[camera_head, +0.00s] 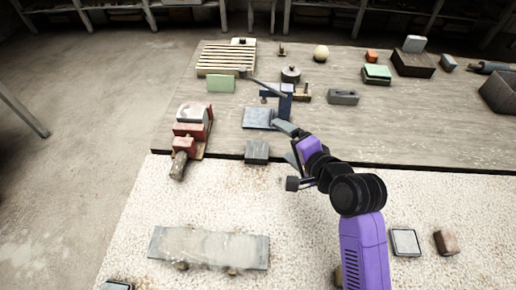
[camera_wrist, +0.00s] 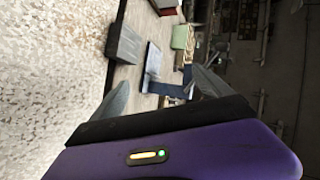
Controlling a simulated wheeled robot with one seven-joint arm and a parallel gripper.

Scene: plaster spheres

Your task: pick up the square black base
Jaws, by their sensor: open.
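My gripper (camera_head: 285,145) is open and empty, with its fingers spread over the near edge of the wooden board; both fingers also show in the wrist view (camera_wrist: 162,90). A flat square dark plate (camera_head: 258,118) lies on the board just beyond the fingers, with a dark upright stand (camera_head: 285,102) at its right; the plate also shows between the fingers in the wrist view (camera_wrist: 152,58). A square tile with a black rim and pale top (camera_head: 404,242) lies on the pale surface at lower right, apart from my gripper. I cannot tell which is the square black base.
A grey block (camera_head: 257,152) stands at the board's edge, close left of my gripper. A red tool (camera_head: 193,130) lies farther left. A green block (camera_head: 221,85), a wooden slatted rack (camera_head: 226,60) and boxes (camera_head: 413,63) stand farther back. The board's right front is clear.

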